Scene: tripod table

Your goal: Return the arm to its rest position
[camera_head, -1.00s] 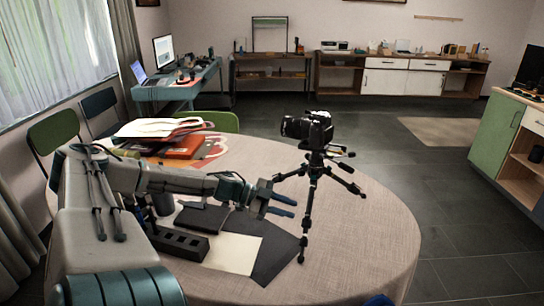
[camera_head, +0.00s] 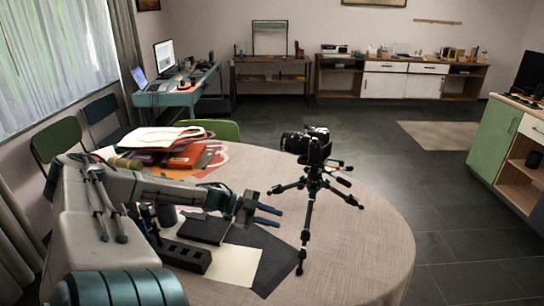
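My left arm comes in from the left over the round table (camera_head: 345,255). My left gripper (camera_head: 268,215) is open, with its two blue fingers apart and nothing between them. It is above the dark mat, left of the black tripod (camera_head: 309,205). A black camera (camera_head: 306,144) sits on top of the tripod, which stands upright on the table. The gripper is apart from the tripod. My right gripper is not in view.
A black block with slots (camera_head: 185,256), a dark flat case (camera_head: 204,229) and a pale sheet (camera_head: 233,265) lie under my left arm. Folders and bags (camera_head: 165,147) are piled at the table's far left. The table's right side is clear.

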